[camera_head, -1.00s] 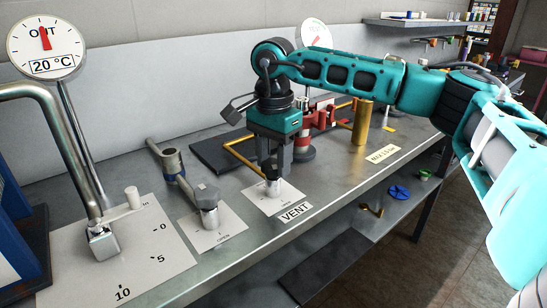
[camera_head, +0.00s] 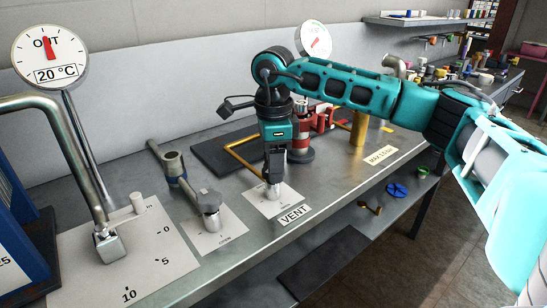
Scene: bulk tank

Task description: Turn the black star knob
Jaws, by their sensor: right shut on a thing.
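My right gripper (camera_head: 273,183) points straight down at the white VENT plate (camera_head: 290,203) on the steel bench. Its fingers are shut around the top of a short metal fitting (camera_head: 272,193) standing on that plate. The black star knob cannot be made out apart from the dark fingers, which hide the top of the fitting. My left gripper is not in view.
A capped fitting (camera_head: 208,203) on its own plate and a pipe with a lever over a dial plate (camera_head: 150,250) stand to the left. A lower shelf holds a blue handwheel (camera_head: 396,190).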

